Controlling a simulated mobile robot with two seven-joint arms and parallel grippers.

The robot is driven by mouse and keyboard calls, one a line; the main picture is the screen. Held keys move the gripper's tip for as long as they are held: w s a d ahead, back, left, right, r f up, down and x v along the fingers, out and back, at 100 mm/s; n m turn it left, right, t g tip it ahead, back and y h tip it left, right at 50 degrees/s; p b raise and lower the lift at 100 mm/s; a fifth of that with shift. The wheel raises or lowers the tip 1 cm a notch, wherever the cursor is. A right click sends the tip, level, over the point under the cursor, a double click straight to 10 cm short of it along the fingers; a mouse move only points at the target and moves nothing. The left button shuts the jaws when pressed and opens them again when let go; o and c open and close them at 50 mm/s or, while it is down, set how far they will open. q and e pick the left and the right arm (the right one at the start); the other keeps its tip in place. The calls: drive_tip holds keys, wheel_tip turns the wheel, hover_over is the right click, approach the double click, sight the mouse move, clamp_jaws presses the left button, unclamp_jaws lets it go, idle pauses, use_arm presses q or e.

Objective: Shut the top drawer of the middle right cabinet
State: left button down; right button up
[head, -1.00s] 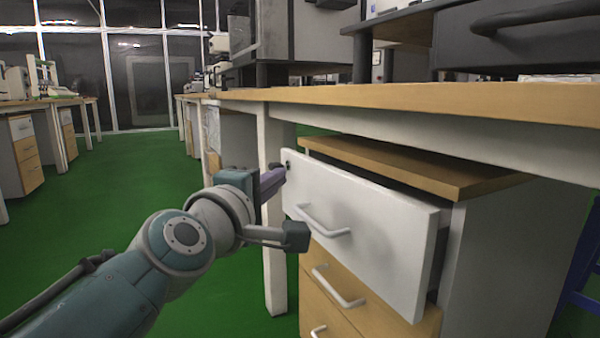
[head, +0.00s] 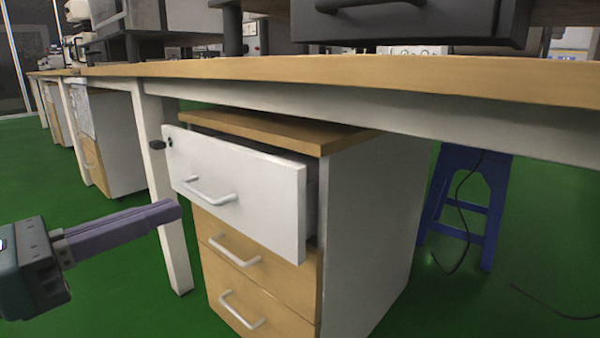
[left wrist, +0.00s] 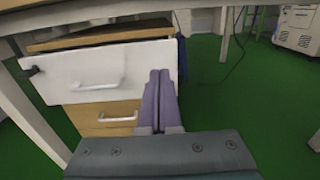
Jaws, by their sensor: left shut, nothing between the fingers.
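The cabinet (head: 365,215) stands under the long workbench, with a wooden top and light grey side. Its white top drawer (head: 240,178) is partly pulled out, with a gap behind its front. The drawer has a white bar handle (head: 212,195) and a dark key or knob at its upper left corner. My left gripper (head: 178,208) has purple fingers, shut and empty, left of the drawer front in the head view. In the left wrist view the fingers (left wrist: 160,78) overlap the right part of the drawer front (left wrist: 90,72); I cannot tell whether they touch. My right gripper is not in view.
Two wooden drawers (head: 236,250) below are shut. A white table leg (head: 165,190) stands left of the cabinet, and the bench top (head: 350,75) overhangs it. A blue stool (head: 465,200) and cables are at the right. Green floor is clear in front.

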sight(275, 170)
use_arm(q)
drive_tip(key=b+x, duration=0.4)
drive_tip(key=x, duration=0.9)
drive_tip(key=shift+f, duration=0.1)
drive_tip(key=shift+w+d+b, duration=0.15)
drive_tip(key=shift+w+b, duration=0.1)
drive_tip(key=shift+b, duration=0.05)
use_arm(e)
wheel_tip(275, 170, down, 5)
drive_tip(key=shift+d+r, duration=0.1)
